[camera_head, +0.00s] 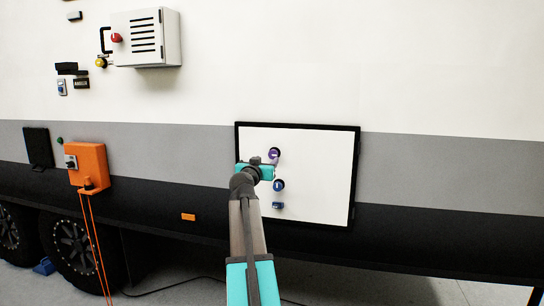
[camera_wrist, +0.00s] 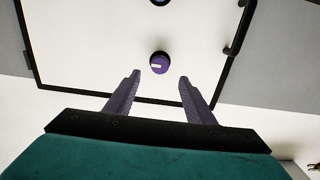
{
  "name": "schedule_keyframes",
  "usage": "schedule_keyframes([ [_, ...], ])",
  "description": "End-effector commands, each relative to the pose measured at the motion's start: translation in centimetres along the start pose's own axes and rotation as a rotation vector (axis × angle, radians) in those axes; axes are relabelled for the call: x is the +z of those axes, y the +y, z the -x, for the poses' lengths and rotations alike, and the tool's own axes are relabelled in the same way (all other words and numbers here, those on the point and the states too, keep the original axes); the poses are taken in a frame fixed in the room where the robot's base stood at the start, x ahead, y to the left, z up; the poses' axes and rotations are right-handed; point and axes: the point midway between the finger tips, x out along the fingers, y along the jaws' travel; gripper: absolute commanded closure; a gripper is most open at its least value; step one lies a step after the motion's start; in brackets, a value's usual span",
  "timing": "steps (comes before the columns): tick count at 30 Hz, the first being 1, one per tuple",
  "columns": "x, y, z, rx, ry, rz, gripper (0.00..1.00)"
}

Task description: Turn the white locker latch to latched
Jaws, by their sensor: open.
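The white locker door (camera_head: 320,180) has a black frame and is set in the vehicle's side; it also shows in the wrist view (camera_wrist: 85,40). A round purple knob (camera_head: 274,153) with a pale bar sits on it, also in the wrist view (camera_wrist: 159,63). Below it is a round blue knob (camera_head: 278,185), cut off at the top edge of the wrist view (camera_wrist: 160,2). I cannot tell by label which is the latch. My gripper (camera_wrist: 159,80) is open and empty, its fingers pointing toward the purple knob, which lies just beyond the tips, between their lines.
A black handle (camera_wrist: 240,28) stands out near the door's edge in the wrist view. An orange box (camera_head: 87,165) with hanging cords and a white vented cabinet (camera_head: 146,37) are to the left. The wall to the right is clear.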

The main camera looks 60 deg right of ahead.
Motion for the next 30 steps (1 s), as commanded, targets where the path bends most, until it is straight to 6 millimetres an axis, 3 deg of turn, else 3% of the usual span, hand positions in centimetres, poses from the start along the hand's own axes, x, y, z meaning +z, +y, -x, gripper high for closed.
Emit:
schedule_keyframes([
  [18, -0.1, 0.0, -6.6, 0.001, -0.001, 0.001, 0.51],
  [30, 0.0, 0.0, -8.7, 0.000, 0.000, 0.001, 0.51],
])
